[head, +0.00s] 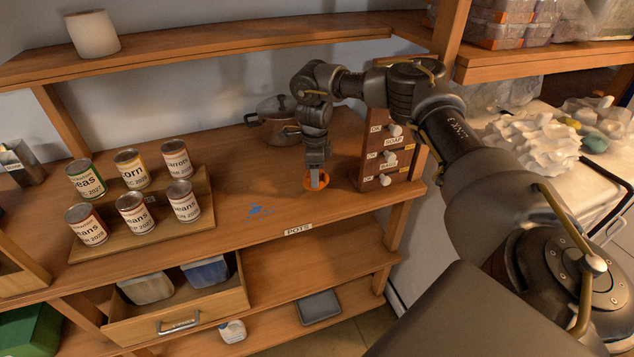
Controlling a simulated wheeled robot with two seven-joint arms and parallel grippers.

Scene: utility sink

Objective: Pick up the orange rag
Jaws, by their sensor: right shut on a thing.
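The orange rag (309,182) is a small bright patch at the tip of my right gripper (316,181), low over the wooden counter behind the "POTS" label. My right arm reaches in from the right and the gripper points down. The gripper is shut on the rag and hides part of it. I cannot tell whether the rag still touches the counter. My left gripper is not in view.
A pot (275,122) stands behind the gripper. A wooden panel with knobs (385,160) is close on its right. Several cans (130,168) stand on a stepped rack at left. A blue mark (255,211) lies on the otherwise clear counter. An open drawer (180,322) is below.

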